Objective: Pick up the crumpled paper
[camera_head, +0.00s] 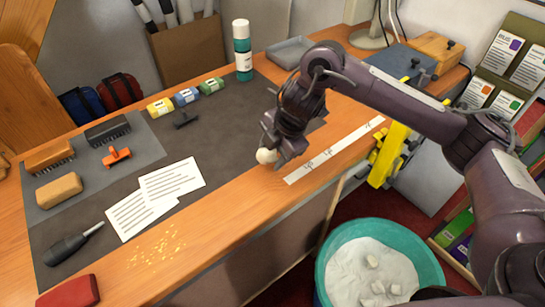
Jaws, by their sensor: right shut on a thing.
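The crumpled paper (265,156) is a small, whitish, rounded lump at the front edge of the dark mat on the bench. My right gripper (276,158) comes in from the right and is shut on it, with the fingers covering part of the lump. I cannot tell whether the paper still touches the bench. My left gripper is not in the camera_head view.
Two printed sheets (171,181), a screwdriver-like tool (70,245) and brushes (107,129) lie to the left. A white ruler strip (335,150) lies just right of the gripper. A teal bin (428,262) with white lining and crumpled bits stands below the bench's front edge.

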